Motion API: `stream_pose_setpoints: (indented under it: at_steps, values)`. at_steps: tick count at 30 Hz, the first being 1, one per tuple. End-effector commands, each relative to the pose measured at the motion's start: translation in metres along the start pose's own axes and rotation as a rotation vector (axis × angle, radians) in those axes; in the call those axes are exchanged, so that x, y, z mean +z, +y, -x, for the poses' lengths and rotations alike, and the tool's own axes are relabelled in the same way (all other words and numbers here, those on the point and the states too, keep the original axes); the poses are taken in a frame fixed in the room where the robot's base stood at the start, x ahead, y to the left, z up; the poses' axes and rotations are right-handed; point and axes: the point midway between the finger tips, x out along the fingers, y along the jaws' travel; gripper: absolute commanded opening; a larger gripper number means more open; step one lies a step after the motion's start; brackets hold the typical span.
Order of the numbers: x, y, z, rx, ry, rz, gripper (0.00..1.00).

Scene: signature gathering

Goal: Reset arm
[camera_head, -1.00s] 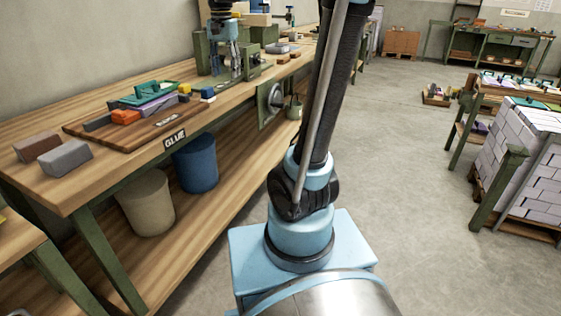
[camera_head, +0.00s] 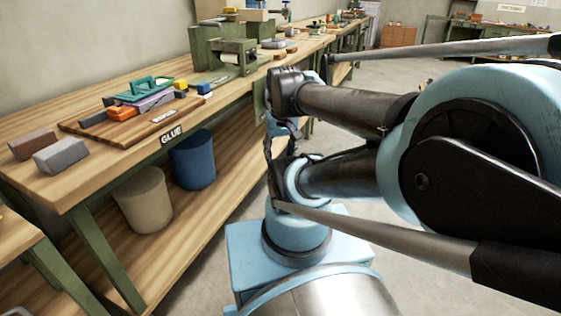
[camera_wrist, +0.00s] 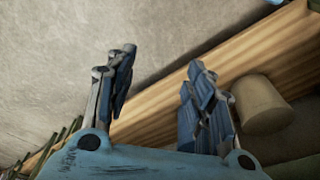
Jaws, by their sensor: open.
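My gripper (camera_wrist: 160,85) shows in the wrist view, its two blue and grey fingers spread apart with nothing between them. Beyond the fingers are the grey floor and the long wooden lower board of the workbench (camera_wrist: 250,50). In the head view my arm is folded across the middle and right of the picture, with thick black and light-blue links near the camera. My gripper is hidden or cannot be made out in the head view.
The wooden workbench (camera_head: 35,185) runs along the left, close to my arm. On it are a wooden board (camera_head: 150,135) with colored items, two bricks (camera_head: 60,155) and a green machine (camera_head: 220,55). A beige bin (camera_head: 145,200) and a blue bin (camera_head: 192,160) stand on its lower shelf.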

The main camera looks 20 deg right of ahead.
Motion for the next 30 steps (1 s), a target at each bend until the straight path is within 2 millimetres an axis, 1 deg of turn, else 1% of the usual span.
stream_pose_setpoints:
  at_steps: [1, 3, 7, 20, 22, 24, 30]
  values:
    - [0.007, 0.0, -0.007, 0.001, 0.003, 0.009, 0.49]
    - [0.013, 0.001, -0.013, 0.002, 0.007, 0.023, 0.49]
    - [0.016, 0.002, -0.017, 0.003, 0.009, 0.033, 0.49]
    - [0.016, 0.002, -0.017, 0.003, 0.009, 0.032, 0.49]
    - [0.01, 0.002, -0.022, 0.003, 0.0, 0.032, 0.49]
    - [0.007, 0.002, -0.022, 0.003, -0.003, 0.032, 0.49]
    - [0.008, 0.002, -0.023, 0.003, -0.003, 0.032, 0.49]
